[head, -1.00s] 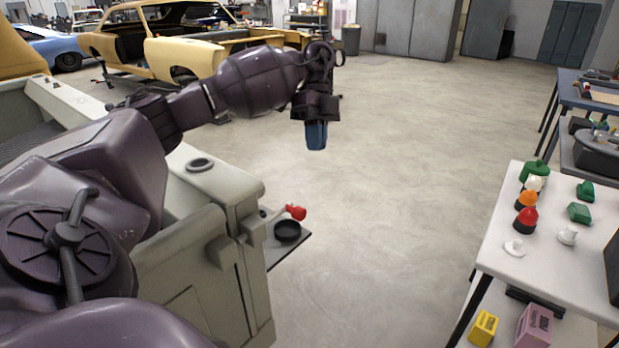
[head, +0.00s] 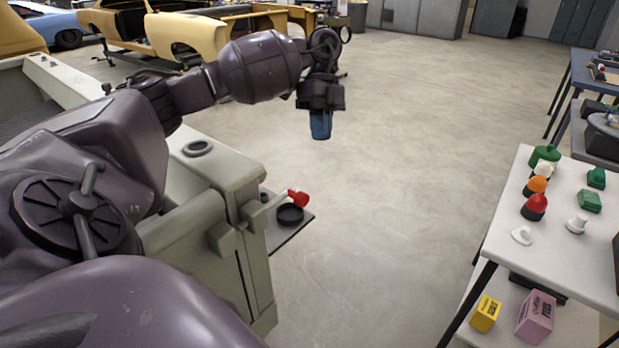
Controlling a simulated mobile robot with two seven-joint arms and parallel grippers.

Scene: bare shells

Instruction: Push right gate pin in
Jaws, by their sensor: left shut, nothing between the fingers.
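The right gate pin seems to be the red-knobbed part (head: 297,198) at the far corner of the pale tailgate (head: 207,262). Its shaft end is partly hidden by the corner of the truck bed, so I cannot tell how deep it sits. My left gripper (head: 320,128), with blue fingertips, points down over the open floor, beyond the red knob and higher than it. It is shut and empty, apart from the knob. My right gripper is out of view.
A dark shelf with a black round dish (head: 290,214) sits beside the red knob. The truck bed's pale side rail (head: 228,166) runs under my left arm. The floor between is clear.

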